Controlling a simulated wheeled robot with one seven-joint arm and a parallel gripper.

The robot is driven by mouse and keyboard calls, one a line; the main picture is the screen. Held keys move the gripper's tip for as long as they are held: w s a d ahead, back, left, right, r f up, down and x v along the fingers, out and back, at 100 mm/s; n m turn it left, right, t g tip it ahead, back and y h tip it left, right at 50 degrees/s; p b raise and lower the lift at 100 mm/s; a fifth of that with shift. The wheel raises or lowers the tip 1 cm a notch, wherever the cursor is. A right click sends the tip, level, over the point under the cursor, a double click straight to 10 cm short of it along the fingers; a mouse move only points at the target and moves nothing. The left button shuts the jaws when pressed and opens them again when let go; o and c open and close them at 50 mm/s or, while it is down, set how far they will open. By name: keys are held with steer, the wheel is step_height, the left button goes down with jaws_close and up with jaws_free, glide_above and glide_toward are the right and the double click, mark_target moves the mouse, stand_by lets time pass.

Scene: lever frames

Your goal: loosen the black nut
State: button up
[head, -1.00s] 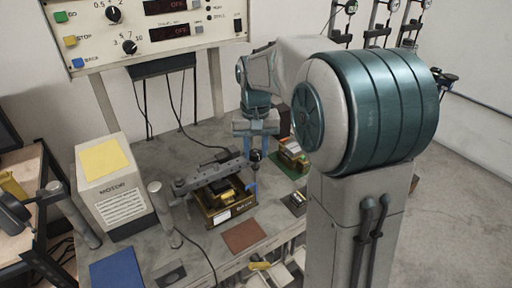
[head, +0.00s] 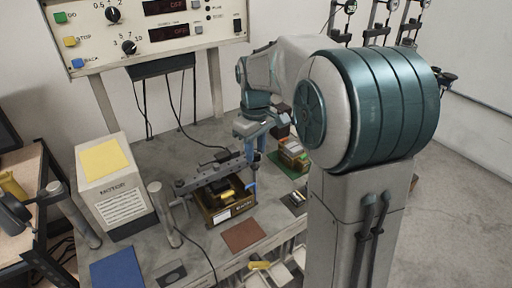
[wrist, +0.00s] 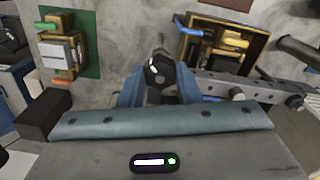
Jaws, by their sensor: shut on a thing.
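The black nut (wrist: 159,72) shows in the wrist view as a dark faceted piece with a pale mark. It sits between the two blue fingers of my gripper (wrist: 158,84), which is shut on it. A grey rod shows just beyond the nut. In the head view my gripper (head: 255,162) points down at the right end of a dark clamp bar (head: 208,177). The nut is hidden behind the fingers there.
A box with yellow and black parts (head: 220,213) stands under the bar. A green board with a small block (head: 293,154) is close to the right of my gripper. A white motor box (head: 115,195) and a post (head: 165,215) stand to the left.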

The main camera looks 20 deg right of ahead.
steer(key=shift+r, duration=0.1)
stand_by(0.4)
steer(key=o, duration=1)
step_height(320, 180, up, 14)
steer(key=shift+f, duration=0.15)
steer(key=s+f+m+t, duration=0.1)
steer(key=s+f+m, duration=0.1)
steer(key=s+f, duration=0.3)
steer(key=s+f+m+t, duration=0.1)
steer(key=s+f+m, duration=0.1)
steer(key=s+f, duration=0.3)
steer(key=s+f+m+t, duration=0.1)
steer(key=s+f, duration=0.4)
steer(key=s, duration=0.6)
steer(key=shift+a+f+m, duration=0.1)
steer(key=shift+f+m, duration=0.05)
steer(key=shift+m, duration=0.55)
